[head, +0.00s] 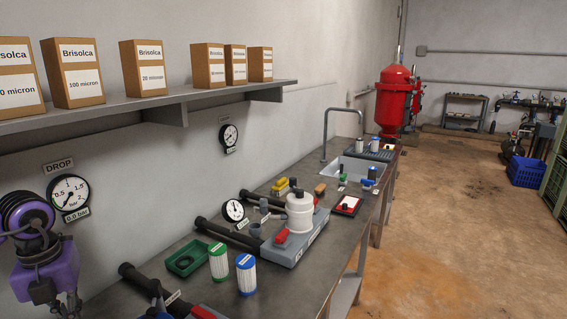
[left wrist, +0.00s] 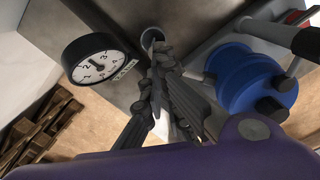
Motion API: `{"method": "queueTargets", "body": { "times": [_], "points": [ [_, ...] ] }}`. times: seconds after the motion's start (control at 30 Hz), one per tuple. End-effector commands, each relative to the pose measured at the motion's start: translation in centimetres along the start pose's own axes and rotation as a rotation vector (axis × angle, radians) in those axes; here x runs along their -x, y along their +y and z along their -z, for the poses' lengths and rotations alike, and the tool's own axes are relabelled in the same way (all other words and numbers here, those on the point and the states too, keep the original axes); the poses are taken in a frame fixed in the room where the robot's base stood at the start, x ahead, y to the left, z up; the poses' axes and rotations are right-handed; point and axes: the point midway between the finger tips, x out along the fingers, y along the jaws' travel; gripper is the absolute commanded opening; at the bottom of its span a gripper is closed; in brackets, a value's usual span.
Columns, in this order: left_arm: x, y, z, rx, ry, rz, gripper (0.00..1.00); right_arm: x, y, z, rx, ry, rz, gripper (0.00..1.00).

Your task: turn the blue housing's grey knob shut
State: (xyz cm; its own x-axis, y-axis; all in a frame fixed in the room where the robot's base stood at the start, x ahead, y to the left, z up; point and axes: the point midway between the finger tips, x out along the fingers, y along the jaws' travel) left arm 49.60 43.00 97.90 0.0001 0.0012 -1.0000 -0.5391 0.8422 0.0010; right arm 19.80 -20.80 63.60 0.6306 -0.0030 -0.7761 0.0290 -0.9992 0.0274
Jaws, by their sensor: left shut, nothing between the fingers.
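The blue housing (left wrist: 250,78) is a round, ribbed blue body right of centre in the left wrist view. It has dark grey knob-like parts, one on its side (left wrist: 281,82) and one lower down (left wrist: 271,108); which way they are turned is not clear. My left gripper (left wrist: 158,58) is shut and empty, left of the housing and apart from it in the picture. In the head view my purple left arm stands at the lower left, and its fingertips are not clearly seen. My right gripper is in neither view.
A round gauge (left wrist: 92,60) is left of the fingers; a pipe end (left wrist: 152,38) lies behind them. In the head view, the bench (head: 290,285) carries a grey manifold with a white housing (head: 300,212), a green cartridge (head: 218,262) and a blue cartridge (head: 246,273).

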Motion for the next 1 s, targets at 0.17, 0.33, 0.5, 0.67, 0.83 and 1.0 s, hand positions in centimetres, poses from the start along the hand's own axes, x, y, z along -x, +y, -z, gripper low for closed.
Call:
{"method": "queueTargets", "body": {
  "times": [0.17,0.33,0.5,0.67,0.83,1.0],
  "points": [
    [-0.2,0.1,0.1,0.0,0.005,-0.002,0.0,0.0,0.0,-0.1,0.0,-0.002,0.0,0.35],
    [-0.3,0.3,-0.5,0.001,0.004,-0.002,0.0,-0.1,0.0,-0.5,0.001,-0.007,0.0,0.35],
    [0.2,0.4,-0.7,0.0,0.002,0.0,0.0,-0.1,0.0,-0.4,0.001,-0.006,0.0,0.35],
    [1.9,0.3,-0.7,0.0,-0.001,0.002,0.0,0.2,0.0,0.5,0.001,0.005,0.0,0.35],
    [4.0,0.3,-0.8,0.0,-0.003,0.003,0.0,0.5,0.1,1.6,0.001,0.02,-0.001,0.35],
    [5.9,0.3,-0.8,0.0,-0.003,0.003,0.0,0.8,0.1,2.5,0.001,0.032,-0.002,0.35]
  ]
}}
